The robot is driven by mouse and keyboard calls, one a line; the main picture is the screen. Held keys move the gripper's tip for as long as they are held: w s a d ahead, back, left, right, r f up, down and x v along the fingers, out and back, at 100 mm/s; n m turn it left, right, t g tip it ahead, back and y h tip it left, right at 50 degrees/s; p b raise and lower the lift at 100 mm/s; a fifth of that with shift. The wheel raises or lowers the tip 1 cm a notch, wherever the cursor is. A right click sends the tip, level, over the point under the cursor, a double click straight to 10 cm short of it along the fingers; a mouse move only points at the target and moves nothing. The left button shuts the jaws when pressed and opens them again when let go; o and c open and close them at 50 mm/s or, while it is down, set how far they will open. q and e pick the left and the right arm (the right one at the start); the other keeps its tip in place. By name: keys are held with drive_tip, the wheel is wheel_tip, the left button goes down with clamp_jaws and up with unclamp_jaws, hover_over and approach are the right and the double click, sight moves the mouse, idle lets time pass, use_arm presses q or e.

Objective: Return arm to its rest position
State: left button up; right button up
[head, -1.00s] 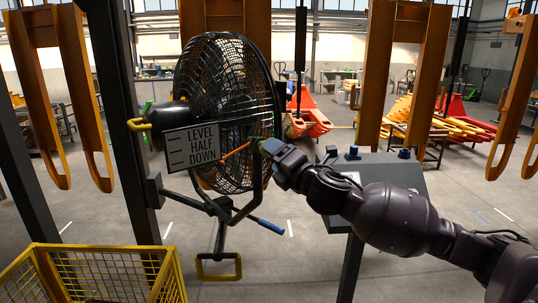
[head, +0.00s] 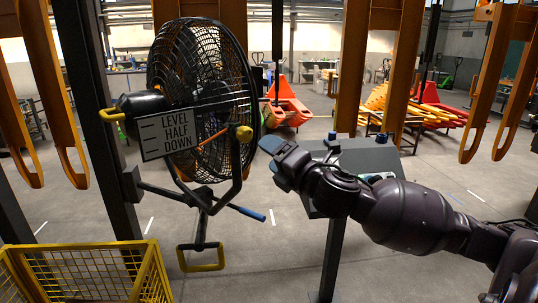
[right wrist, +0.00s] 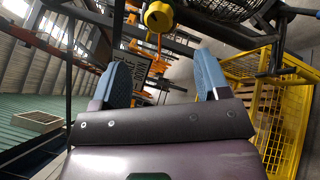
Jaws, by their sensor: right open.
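My right arm reaches in from the right in the head view. Its gripper (head: 277,158) is empty, to the right of the black caged fan (head: 205,100) and apart from it. The fan's yellow knob (head: 244,133) is just left of and above the fingertips. In the right wrist view, the two blue-grey fingers (right wrist: 163,80) stand wide apart with nothing between them. The yellow knob (right wrist: 158,16) shows beyond them, near the top edge. My left gripper is not in view.
A sign reading "LEVEL HALF DOWN" (head: 168,134) is beside the fan. A blue-tipped handle (head: 252,214) and a yellow loop handle (head: 201,266) are below it. A yellow mesh crate (head: 150,262) stands front left. A dark slanted panel (head: 355,162) is behind my right arm.

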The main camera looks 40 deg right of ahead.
idle(0.3)
wheel_tip(320, 180, down, 24)
drive_tip(key=s+a+m+g, duration=0.1)
drive_tip(key=s+m+g, duration=0.25)
drive_tip(key=m, duration=1.15)
drive_tip(key=s+a+f+m+g, duration=0.2)
drive_tip(key=s+a+f+m, duration=0.2)
drive_tip(key=s+f, duration=0.3)
drive_tip(key=s+a+f+m+g+h, duration=0.1)
drive_tip(key=s+a+f+m, duration=0.3)
drive_tip(key=s+f, duration=0.4)
wheel_tip(320, 180, down, 5)
drive_tip(key=shift+s+a+r+g, duration=0.15)
drive_tip(key=shift+a+g, duration=0.6)
